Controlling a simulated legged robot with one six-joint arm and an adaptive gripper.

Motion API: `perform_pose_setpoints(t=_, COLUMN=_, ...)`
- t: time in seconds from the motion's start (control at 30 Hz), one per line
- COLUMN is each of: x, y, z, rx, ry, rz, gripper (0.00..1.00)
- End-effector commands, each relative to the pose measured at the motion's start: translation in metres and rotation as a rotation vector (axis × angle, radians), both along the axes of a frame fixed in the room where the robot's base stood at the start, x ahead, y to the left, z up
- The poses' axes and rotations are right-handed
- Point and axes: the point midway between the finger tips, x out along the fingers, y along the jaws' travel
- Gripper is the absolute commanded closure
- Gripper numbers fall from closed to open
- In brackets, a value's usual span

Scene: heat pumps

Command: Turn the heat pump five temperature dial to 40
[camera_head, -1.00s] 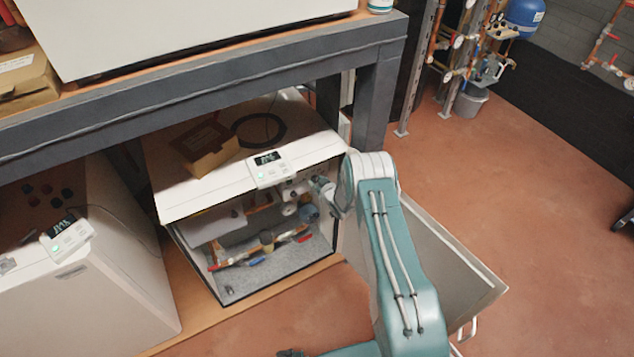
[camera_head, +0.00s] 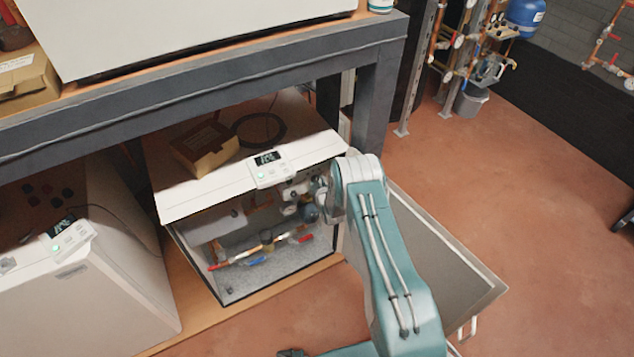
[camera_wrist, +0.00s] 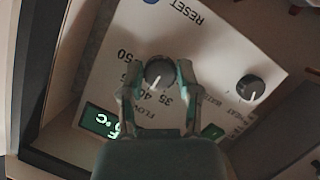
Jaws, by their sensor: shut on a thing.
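In the wrist view my gripper (camera_wrist: 158,82) has its two fingers on either side of a round grey temperature dial (camera_wrist: 158,72) and is shut on it. The dial has a white pointer line that points down toward the printed 35 and 40; I cannot tell exactly where it stands between them. The 50 mark is at its upper left. In the head view, the open heat pump (camera_head: 190,204) stands under the bench, and my gripper is mostly hidden inside its front behind my arm. The dial is not clear there.
A second dial (camera_wrist: 251,88) sits on the same white panel, with RESET printed above. In the head view, the opened door (camera_head: 440,262) hangs at right, and pipes with valves (camera_head: 262,252) lie below.

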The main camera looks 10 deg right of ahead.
Motion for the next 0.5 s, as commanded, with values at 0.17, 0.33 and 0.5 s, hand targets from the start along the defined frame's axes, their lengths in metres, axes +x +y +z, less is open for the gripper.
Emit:
perform_pose_setpoints(t=0.17, x=0.0003, y=0.0021, z=0.0001, rx=0.0, ry=-0.001, rz=0.005, gripper=1.0)
perform_pose_setpoints(t=0.33, x=0.0002, y=0.0024, z=0.0, rx=0.0, ry=0.0, rz=0.005, gripper=0.34)
perform_pose_setpoints(t=0.5, x=0.0, y=0.0016, z=0.0001, rx=0.0, ry=0.0, rz=0.004, gripper=0.22)
